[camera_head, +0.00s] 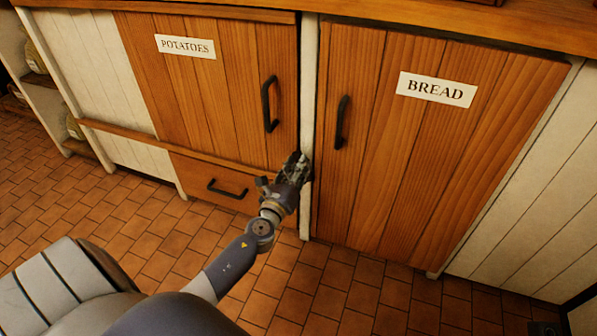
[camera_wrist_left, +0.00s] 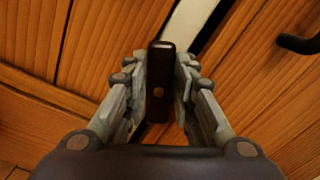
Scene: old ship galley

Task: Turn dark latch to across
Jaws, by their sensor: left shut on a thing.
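My left gripper (camera_head: 297,165) is at the pale post (camera_head: 307,100) between the POTATOES door (camera_head: 190,90) and the BREAD door (camera_head: 400,150). In the head view the gripper hides the latch. Both doors look closed. My right gripper is not in view.
The POTATOES door has a black handle (camera_head: 269,104), and so does the BREAD door (camera_head: 342,121). A drawer (camera_head: 205,180) sits below the POTATOES door. Open shelves with jars (camera_head: 34,58) stand at the far left. The tiled floor (camera_head: 150,225) before the cabinets is clear.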

